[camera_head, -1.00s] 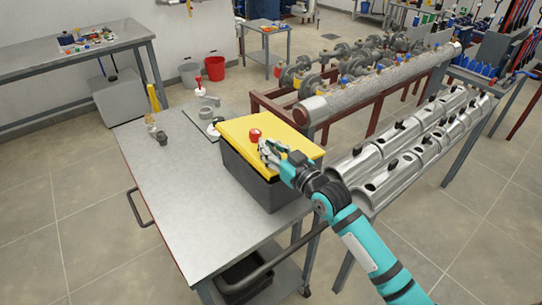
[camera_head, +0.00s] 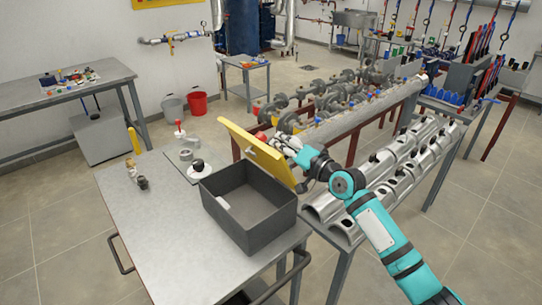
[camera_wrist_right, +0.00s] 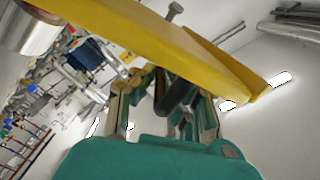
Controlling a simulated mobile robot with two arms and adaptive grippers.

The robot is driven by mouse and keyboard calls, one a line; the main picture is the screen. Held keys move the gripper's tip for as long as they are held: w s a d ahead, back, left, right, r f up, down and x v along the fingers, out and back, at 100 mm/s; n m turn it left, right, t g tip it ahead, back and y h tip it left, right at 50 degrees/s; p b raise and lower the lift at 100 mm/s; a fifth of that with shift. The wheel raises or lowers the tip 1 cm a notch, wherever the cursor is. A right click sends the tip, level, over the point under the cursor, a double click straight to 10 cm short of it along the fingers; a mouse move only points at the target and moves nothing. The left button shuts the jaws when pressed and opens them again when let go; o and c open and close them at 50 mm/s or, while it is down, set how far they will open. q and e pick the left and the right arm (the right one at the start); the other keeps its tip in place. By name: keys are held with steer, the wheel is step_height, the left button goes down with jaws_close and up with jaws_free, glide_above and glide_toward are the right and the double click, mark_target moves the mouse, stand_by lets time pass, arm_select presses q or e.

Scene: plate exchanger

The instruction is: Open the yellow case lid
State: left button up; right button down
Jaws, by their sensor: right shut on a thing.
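The yellow case lid (camera_head: 250,148) stands raised and tilted along the right rear side of the dark grey case (camera_head: 268,236). The case is open at the top; its inside looks mostly empty, with a small pale patch at the left wall. My right gripper (camera_head: 283,143) is on the lid's outer side, beside a red knob (camera_head: 262,136), and is shut on the lid. In the right wrist view the lid (camera_wrist_right: 150,40) crosses above the fingers (camera_wrist_right: 165,90), with a dark cylindrical part between them. The exact grip point is partly hidden. My left gripper is out of view.
The case sits on a metal table (camera_head: 160,230) whose left part is clear. Small fittings (camera_head: 137,174) and a plate with a black knob (camera_head: 197,166) lie behind it. Silver half-shells (camera_head: 385,180) and a pipe rack (camera_head: 350,122) stand to the right.

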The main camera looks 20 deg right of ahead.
steer(key=w+d+m+b, duration=0.2)
steer(key=d+m, duration=0.1)
steer(key=d, duration=0.2)
steer(key=w+d+f+m+b, duration=0.1)
steer(key=d+m+b, duration=0.2)
steer(key=d+m, duration=0.1)
steer(key=shift+w+d+f+b, duration=0.15)
steer(key=shift+w+d+b, duration=0.25)
steer(key=shift+d, duration=0.35)
steer(key=c, duration=1.4)
jaws_free()
steer(key=shift+s, duration=0.1)
steer(key=v, duration=1.2)
steer(key=shift+a, duration=0.1)
